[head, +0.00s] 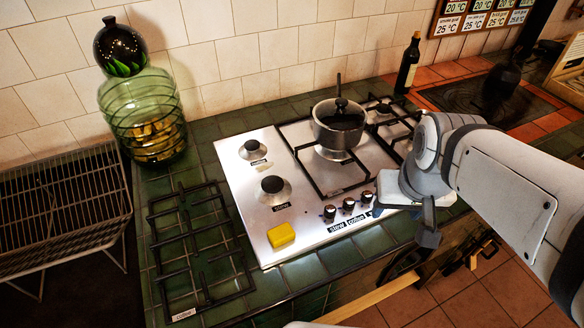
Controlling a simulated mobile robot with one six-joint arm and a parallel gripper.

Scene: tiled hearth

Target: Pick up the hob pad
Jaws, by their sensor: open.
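The hob pad appears to be the small yellow block (281,236), lying flat on the front left corner of the steel hob (238,184). Its top and front side show, and nothing covers it. My gripper (404,218) is open over the hob's front right edge, to the right of the yellow pad and well apart from it. Its fingers point down, and I see nothing between them. My arm hides part of the hob's right side.
A lidded pot (338,128) stands on the hob's grate, behind a row of knobs (348,207). A loose black grate (200,250) lies left of the pad. A green glass jar (145,115) and a dark bottle (408,65) stand farther back. The steel around the pad is clear.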

